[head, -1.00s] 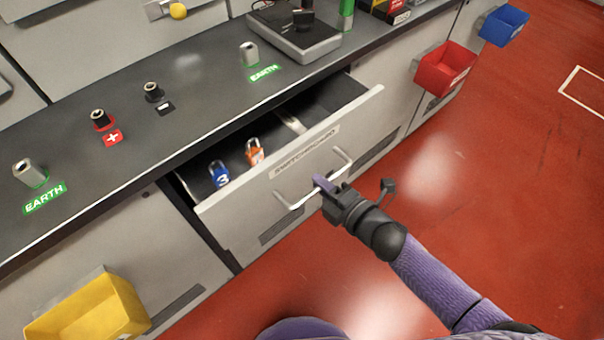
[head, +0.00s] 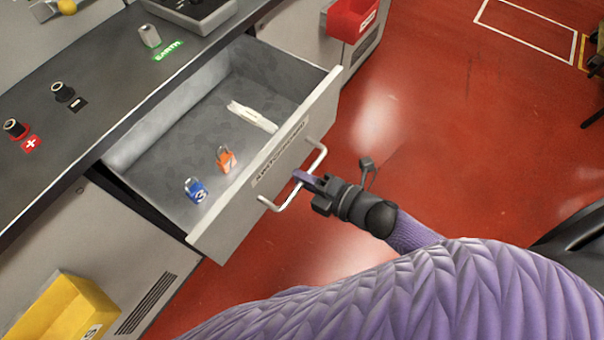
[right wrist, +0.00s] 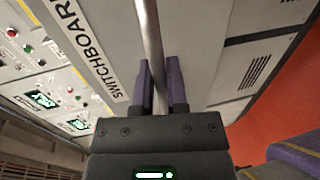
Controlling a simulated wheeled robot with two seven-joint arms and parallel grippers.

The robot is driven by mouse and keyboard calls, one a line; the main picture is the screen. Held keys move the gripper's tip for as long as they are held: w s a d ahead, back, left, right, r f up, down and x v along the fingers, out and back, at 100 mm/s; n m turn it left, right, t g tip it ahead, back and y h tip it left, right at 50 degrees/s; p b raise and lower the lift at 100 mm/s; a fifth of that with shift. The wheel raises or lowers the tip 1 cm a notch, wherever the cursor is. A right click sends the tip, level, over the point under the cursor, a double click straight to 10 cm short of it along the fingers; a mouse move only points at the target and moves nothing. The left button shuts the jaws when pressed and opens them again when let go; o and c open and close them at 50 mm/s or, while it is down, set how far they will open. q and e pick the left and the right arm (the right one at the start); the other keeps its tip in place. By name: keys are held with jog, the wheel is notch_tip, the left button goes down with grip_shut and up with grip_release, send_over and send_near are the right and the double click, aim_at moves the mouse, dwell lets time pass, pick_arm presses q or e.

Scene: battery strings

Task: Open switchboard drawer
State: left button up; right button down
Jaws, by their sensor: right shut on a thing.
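The switchboard drawer (head: 262,200) is pulled well out from under the dark bench top, and its inside shows. Its front carries a "SWITCHBOARD" label (right wrist: 85,45) and a pale bar handle (head: 317,160). My right gripper (head: 306,178) is shut on the handle; in the right wrist view the handle bar (right wrist: 153,50) passes between its two purple fingers (right wrist: 160,85). In the drawer lie a blue padlock (head: 195,190), an orange padlock (head: 226,159) and a white item (head: 252,116). My left gripper is not in view.
The bench top (head: 130,85) holds red and black terminals and an earth post (head: 149,36). A yellow bin (head: 65,308) hangs at the lower left and a red bin (head: 350,18) at the top. Red floor (head: 430,130) lies open to the right.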

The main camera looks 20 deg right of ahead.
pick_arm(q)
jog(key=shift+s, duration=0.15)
pick_arm(e)
jog(key=c, duration=0.7)
grip_release()
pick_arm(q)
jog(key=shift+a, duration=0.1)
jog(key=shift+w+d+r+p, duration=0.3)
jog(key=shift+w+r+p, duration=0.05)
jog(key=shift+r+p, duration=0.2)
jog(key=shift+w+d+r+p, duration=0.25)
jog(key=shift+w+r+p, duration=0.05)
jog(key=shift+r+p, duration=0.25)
pick_arm(e)
jog(key=v, duration=1)
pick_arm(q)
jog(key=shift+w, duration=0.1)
